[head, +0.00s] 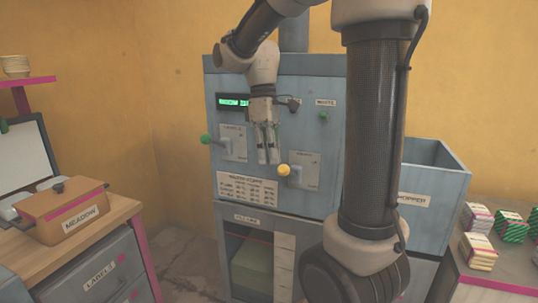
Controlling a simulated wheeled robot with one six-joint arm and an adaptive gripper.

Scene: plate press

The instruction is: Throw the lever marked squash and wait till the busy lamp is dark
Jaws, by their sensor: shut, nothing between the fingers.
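The blue-grey press (325,150) stands in the middle. Two levers stick out from its pale plates: the green-knobbed lever (206,139) at the left and the yellow-knobbed lever (284,170) at the lower right. The plate labels are too small to read, so I cannot tell which is marked squash. My gripper (268,161) points down in front of the panel between the two levers, shut and empty. Its fingertips are close to the yellow knob; contact is unclear. A small green round part (324,115) sits under a plate reading WHITE. I cannot make out which part is the busy lamp.
A lower bay (250,262) holds a greenish block. A blue hopper (437,165) is at the right, with wrapped stacks (480,250) beyond. A brown MEADOW box (66,212) sits on the left counter.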

